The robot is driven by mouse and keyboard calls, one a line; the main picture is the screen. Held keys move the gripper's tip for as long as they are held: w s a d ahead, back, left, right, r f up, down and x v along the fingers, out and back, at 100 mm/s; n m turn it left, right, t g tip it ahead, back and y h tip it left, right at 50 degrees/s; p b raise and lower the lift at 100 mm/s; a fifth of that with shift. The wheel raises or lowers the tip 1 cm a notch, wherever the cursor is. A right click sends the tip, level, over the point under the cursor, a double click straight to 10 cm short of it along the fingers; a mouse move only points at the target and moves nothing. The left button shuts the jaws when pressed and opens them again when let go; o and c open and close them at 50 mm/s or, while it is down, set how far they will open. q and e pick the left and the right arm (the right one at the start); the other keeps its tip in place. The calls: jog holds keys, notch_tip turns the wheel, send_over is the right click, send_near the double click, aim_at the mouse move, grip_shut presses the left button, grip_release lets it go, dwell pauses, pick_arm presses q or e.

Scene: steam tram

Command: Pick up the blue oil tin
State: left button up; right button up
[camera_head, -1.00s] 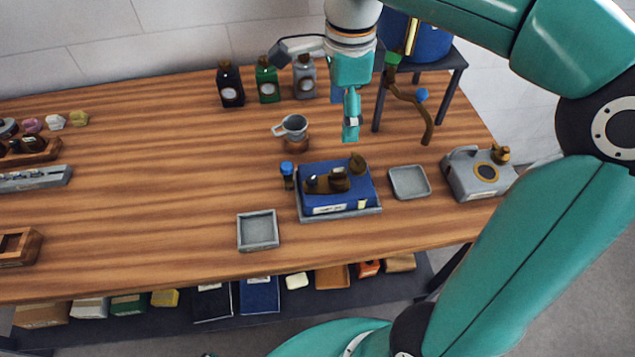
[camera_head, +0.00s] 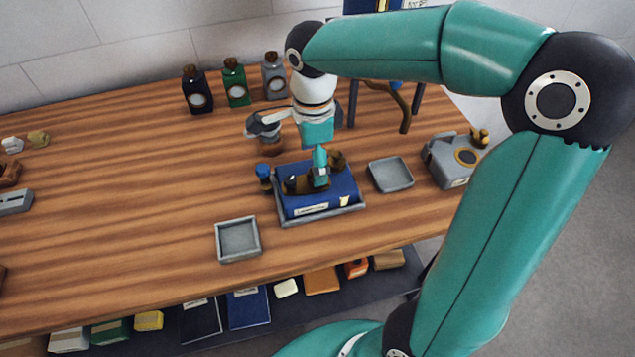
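I cannot tell for certain which thing is the blue oil tin. A flat blue box-like thing (camera_head: 345,188) with a pale label lies on a grey tray (camera_head: 338,213), with small brown pieces on top. A small dark jar with a blue top (camera_head: 263,172) stands just left of it. My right gripper (camera_head: 320,180) points down over the blue thing, its fingertips close to the brown pieces. I cannot tell whether they touch. The fingers are seen edge-on, so their opening is unclear, and I see nothing held. My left gripper is out of view.
Dark (camera_head: 198,92), green (camera_head: 236,84) and grey (camera_head: 274,77) bottles stand behind. A mug is partly hidden behind my wrist. Empty grey trays lie left (camera_head: 238,240) and right (camera_head: 391,175). A grey can with a brass cap (camera_head: 452,160) stands right. The table's left middle is clear.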

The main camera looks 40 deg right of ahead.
jog(key=shift+s+d+f, duration=0.1)
jog(key=shift+d+f, duration=0.05)
jog(key=shift+f, duration=1.2)
jog(key=shift+s+d+f, duration=0.1)
jog(key=shift+d+f, duration=0.05)
jog(key=shift+f, duration=1.2)
jog(key=shift+c, duration=0.3)
grip_shut()
